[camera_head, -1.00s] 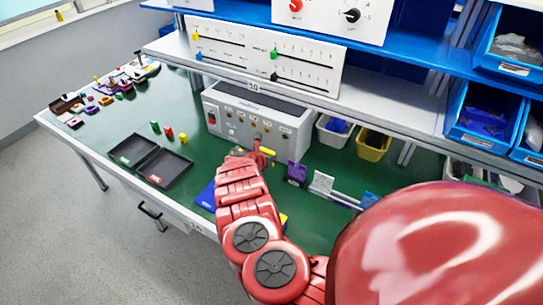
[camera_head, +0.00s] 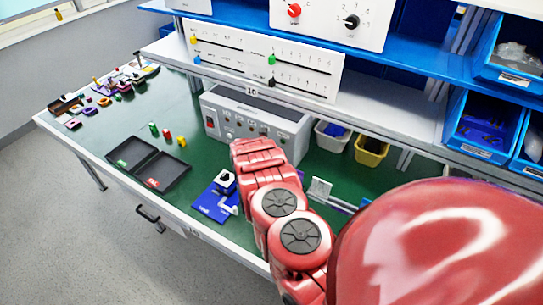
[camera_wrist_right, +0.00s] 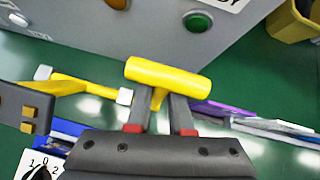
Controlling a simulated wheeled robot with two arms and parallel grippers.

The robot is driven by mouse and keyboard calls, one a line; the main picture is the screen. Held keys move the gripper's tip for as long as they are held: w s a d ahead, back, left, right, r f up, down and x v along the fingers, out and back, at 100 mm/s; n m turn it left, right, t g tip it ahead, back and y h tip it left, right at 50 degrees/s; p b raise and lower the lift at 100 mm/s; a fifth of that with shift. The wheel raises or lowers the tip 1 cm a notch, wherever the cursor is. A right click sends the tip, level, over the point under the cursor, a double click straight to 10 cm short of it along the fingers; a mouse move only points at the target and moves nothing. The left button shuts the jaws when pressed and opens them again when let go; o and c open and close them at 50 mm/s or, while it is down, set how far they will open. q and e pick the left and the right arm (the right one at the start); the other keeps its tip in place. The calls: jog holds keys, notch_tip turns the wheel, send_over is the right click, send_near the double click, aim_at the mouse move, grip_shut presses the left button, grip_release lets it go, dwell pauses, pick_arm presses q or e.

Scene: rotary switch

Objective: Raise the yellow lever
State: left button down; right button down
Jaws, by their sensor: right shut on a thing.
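The yellow lever (camera_wrist_right: 168,78) shows in the right wrist view as a thick yellow bar on a short stem, in front of a grey panel (camera_wrist_right: 120,35). My right gripper (camera_wrist_right: 160,106) is shut on its stem, with the bar across the fingertips. In the head view, my red right arm hides the lever and the gripper, in front of the grey control box (camera_head: 257,112). My left gripper is not in view.
A yellow handle with white ends (camera_wrist_right: 88,86) lies left of my gripper. A blue base (camera_head: 213,203) with a white device stands left of my arm. Black trays (camera_head: 160,170) and small coloured pieces lie further left. Bins (camera_head: 370,151) and a shelf (camera_head: 350,112) are behind.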

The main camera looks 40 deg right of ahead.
jog(key=shift+d+f, duration=0.2)
dwell(0.5)
jog(key=c, duration=1.2)
grip_release()
jog(key=o, duration=0.5)
jog(key=shift+d+f, duration=0.1)
jog(key=shift+f, duration=0.05)
jog(key=o, duration=0.7)
jog(key=p+v, duration=1)
jog(key=v, duration=0.7)
jog(key=shift+a+r+p, duration=0.25)
jog(key=shift+p, duration=0.15)
